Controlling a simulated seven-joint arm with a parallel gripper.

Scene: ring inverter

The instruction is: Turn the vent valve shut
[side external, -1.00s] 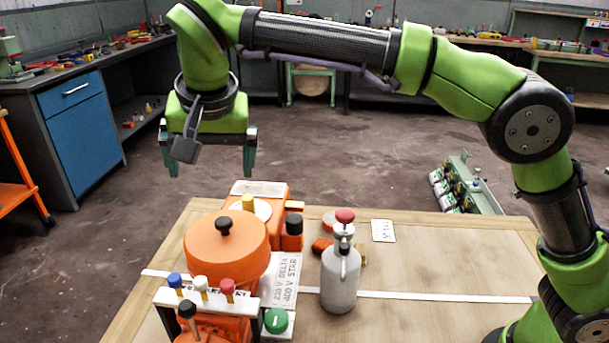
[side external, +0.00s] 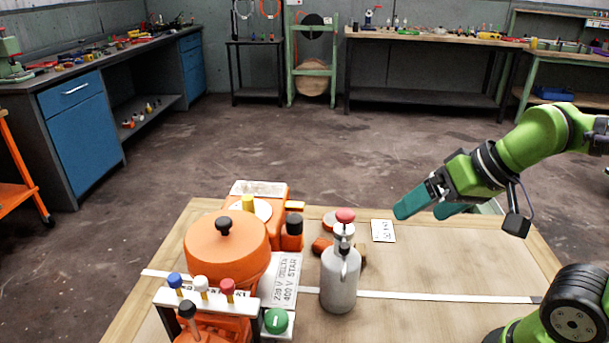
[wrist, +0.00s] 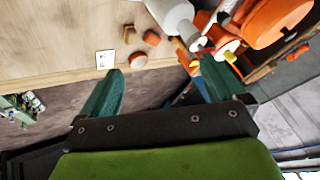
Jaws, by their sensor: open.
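I cannot tell for sure which knob is the vent valve. An orange machine has a round orange drum (side external: 215,255) with a black knob (side external: 223,226) on top. Behind it are a yellow knob (side external: 248,203) and a black-capped orange post (side external: 293,230). A green knob (side external: 276,320) sits at the front, beside blue, white and red knobs on a bracket. A grey bottle (side external: 340,280) with a red knob (side external: 345,215) stands right of the machine. My gripper (side external: 422,211) is open and empty, above the table's right part, apart from everything; its two teal fingers also show in the wrist view (wrist: 162,68).
A white card (side external: 383,230) and small orange pieces (side external: 322,245) lie on the wooden table (side external: 430,265) behind and right of the bottle. The table's right part is mostly clear. Workbenches line the walls, well away.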

